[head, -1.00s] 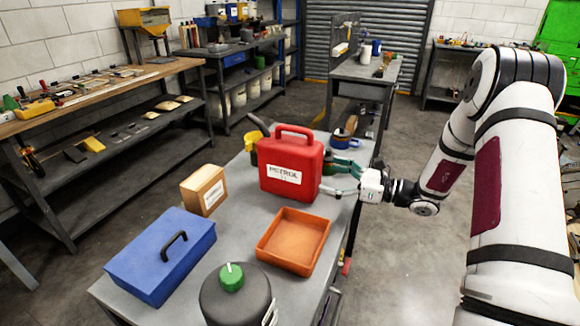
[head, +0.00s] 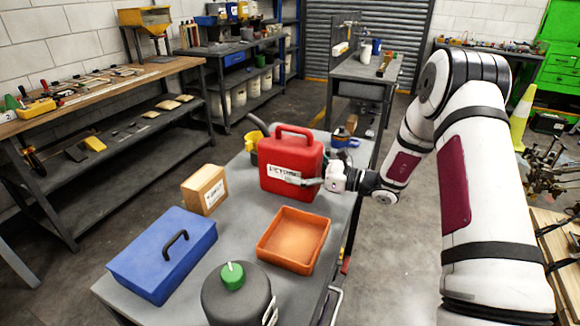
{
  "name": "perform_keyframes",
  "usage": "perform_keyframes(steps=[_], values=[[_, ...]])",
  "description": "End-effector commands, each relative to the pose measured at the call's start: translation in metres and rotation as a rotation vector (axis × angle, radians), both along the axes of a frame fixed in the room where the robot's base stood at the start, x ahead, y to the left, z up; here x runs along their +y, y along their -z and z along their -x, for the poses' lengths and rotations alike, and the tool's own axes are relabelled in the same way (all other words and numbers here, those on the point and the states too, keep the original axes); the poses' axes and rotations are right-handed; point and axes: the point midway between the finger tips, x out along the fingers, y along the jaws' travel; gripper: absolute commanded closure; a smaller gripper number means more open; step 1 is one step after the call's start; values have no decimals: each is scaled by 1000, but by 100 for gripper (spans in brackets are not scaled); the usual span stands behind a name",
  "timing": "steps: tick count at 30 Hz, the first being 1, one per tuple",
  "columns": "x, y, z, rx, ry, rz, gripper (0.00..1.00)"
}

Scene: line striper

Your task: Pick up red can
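The red can (head: 290,158), a petrol can with a top handle and a white label on its front, stands upright on the grey table. My gripper (head: 314,180) is at the can's right side, reaching in from the right. One finger lies across the front face, over the right end of the label. The other finger is hidden, apparently behind the can. I cannot tell whether the fingers press on the can or stand a little apart from it.
An orange tray (head: 270,257) sits just in front of the can. A cardboard box (head: 204,189), a blue toolbox (head: 160,255) and a dark canister with a green cap (head: 232,276) share the table. A yellow item (head: 251,147) and a blue tape roll (head: 345,141) are behind.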

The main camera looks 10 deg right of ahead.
Motion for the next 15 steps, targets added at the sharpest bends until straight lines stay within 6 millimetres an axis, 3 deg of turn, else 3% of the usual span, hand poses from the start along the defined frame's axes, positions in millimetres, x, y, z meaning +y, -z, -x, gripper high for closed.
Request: perform_keyframes(steps=[1,2,12,15], values=[[0,0,0,0,0,0,6],[0,0,0,0,0,0,13],[0,0,0,-1,-1,0,88],[1,-3,-1,-8,-2,-4,89]])
